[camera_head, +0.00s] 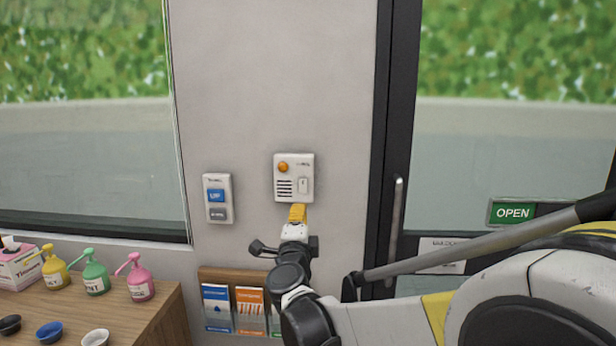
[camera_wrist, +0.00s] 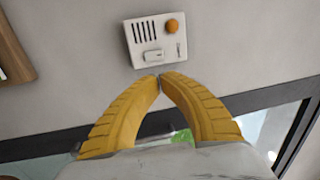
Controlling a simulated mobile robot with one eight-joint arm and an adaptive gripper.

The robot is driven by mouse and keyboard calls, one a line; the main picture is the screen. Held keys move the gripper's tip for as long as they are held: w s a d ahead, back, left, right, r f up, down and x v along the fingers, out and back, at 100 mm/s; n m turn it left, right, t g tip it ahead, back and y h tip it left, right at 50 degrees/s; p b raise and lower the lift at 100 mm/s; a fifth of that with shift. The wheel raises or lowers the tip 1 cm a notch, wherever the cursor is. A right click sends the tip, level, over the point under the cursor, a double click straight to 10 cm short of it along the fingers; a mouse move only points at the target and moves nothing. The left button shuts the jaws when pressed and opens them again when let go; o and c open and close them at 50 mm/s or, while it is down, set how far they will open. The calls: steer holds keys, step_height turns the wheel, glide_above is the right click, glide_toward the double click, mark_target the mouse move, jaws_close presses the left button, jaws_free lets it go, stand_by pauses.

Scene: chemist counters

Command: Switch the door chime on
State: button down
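The door chime (camera_head: 294,172) is a white box on the wall with an orange round lamp, a slotted speaker grille and a small white rocker switch (camera_head: 304,185). It also shows in the wrist view (camera_wrist: 145,56), where the switch (camera_wrist: 153,55) lies near its edge facing my gripper. My gripper (camera_head: 298,207) is just below the box in the head view. In the wrist view its yellow fingertips (camera_wrist: 160,77) meet with nothing between them. I cannot tell whether the tips touch the box. The lamp is orange; I cannot tell whether it is lit.
An UP button panel (camera_head: 217,198) is on the wall to the left. A leaflet rack (camera_head: 234,307) hangs below my gripper. A glass door with a vertical handle (camera_head: 397,213) is at right. A wooden counter (camera_head: 150,318) with pump bottles and small bowls stands at lower left.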

steer(key=w+m, duration=0.1)
steer(key=b, duration=0.4)
glide_toward(306, 185)
steer(key=shift+h, duration=0.3)
steer(key=w, duration=0.5)
steer(key=w+r, duration=0.1)
steer(key=w, duration=0.1)
steer(key=shift+w+a, duration=0.1)
steer(key=shift+w, duration=0.2)
steer(key=shift+w+r, duration=0.1)
steer(key=shift+w, duration=0.2)
